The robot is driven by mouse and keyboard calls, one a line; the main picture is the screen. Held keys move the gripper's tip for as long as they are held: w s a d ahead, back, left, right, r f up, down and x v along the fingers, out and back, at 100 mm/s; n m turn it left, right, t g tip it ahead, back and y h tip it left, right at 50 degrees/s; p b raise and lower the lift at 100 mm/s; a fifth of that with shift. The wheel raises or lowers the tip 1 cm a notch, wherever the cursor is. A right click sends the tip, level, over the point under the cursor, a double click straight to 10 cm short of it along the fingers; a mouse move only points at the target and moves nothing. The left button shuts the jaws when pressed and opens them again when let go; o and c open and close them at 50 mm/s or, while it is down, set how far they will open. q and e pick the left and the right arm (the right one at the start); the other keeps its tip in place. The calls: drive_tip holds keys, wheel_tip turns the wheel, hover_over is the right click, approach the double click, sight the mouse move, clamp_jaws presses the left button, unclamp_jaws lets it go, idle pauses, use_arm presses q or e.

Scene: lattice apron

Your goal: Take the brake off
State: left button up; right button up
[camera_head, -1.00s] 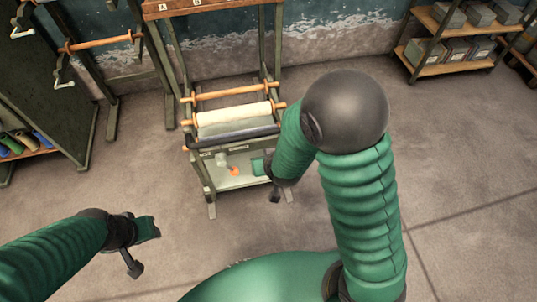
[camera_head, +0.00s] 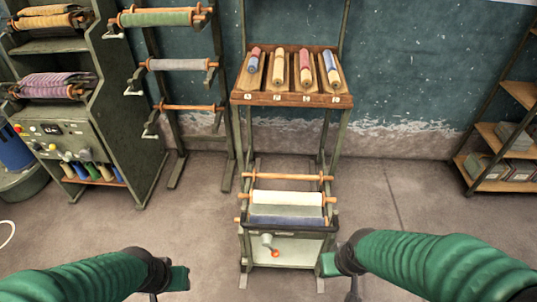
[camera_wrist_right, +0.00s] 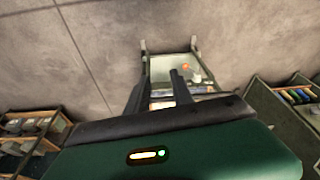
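A low green stand (camera_head: 290,250) with several rollers stands ahead in the head view. On its front panel is a small grey crank-like lever (camera_head: 267,240) with an orange knob (camera_head: 275,253); I cannot tell if this is the brake. The knob also shows in the right wrist view (camera_wrist_right: 186,67), beyond my fingers. My right gripper (camera_wrist_right: 158,92) appears open and empty, its two dark fingers apart. In the head view it is just right of the stand's front (camera_head: 335,265). My left gripper (camera_head: 178,280) is left of the stand, its fingers unclear.
A wooden rack (camera_head: 292,98) with several coloured rolls is above the stand. A green roller frame (camera_head: 180,105) and a control cabinet (camera_head: 70,140) stand left. Shelves (camera_head: 500,150) are at the right. The floor (camera_head: 395,205) between stand and shelves is clear.

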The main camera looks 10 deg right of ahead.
sight(271, 247)
drive_tip(key=w+a+f+t+b, duration=0.1)
drive_tip(key=w+f+t+b, duration=0.1)
drive_tip(key=w+f+b, duration=0.2)
drive_tip(key=w+a+f+m+t+b, duration=0.1)
drive_tip(key=w+f+t+b, duration=0.1)
drive_tip(key=f+b, duration=0.7)
drive_tip(key=w+a+f+m+t+y+b, duration=0.1)
drive_tip(key=w+f+b, duration=0.4)
drive_tip(key=f, duration=0.7)
drive_tip(key=shift+w+a+f+t+b, duration=0.15)
drive_tip(key=shift+w+a+t+b, duration=0.2)
drive_tip(key=shift+b, duration=0.5)
clamp_jaws()
drive_tip(key=w+a+f+m+t+b, duration=0.2)
drive_tip(key=w+f+b, duration=0.4)
drive_tip(key=b, duration=0.5)
drive_tip(key=w+a+f+m+t+b, duration=0.2)
drive_tip(key=w+a+f+t+b, duration=0.1)
drive_tip(key=w+f+b, duration=0.4)
wheel_tip(271, 247, down, 3)
drive_tip(key=b, duration=0.3)
drive_tip(key=shift+b, duration=0.35)
drive_tip(key=shift+a+t, duration=0.15)
drive_tip(key=shift+t, duration=0.2)
